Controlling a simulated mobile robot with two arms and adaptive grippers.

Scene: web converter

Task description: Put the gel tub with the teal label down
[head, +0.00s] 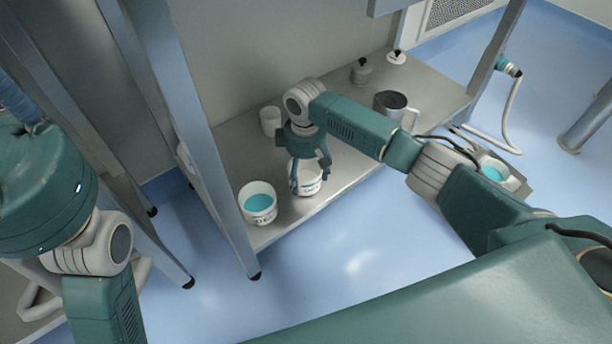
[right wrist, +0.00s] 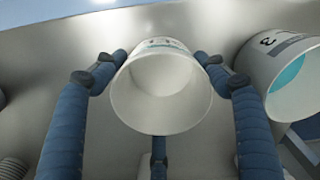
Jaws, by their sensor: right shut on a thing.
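My right gripper (head: 309,176) is shut on a white tub (head: 309,188) above or on the grey shelf, near its front edge. I cannot tell whether the tub's base touches the shelf. My left gripper is out of view.
The grey shelf (head: 345,165) also bears a small white cup (head: 270,121), a metal jug (head: 391,104) and two dark-knobbed items (head: 361,72) at the back. A grey post (head: 205,130) rises left of the tubs.

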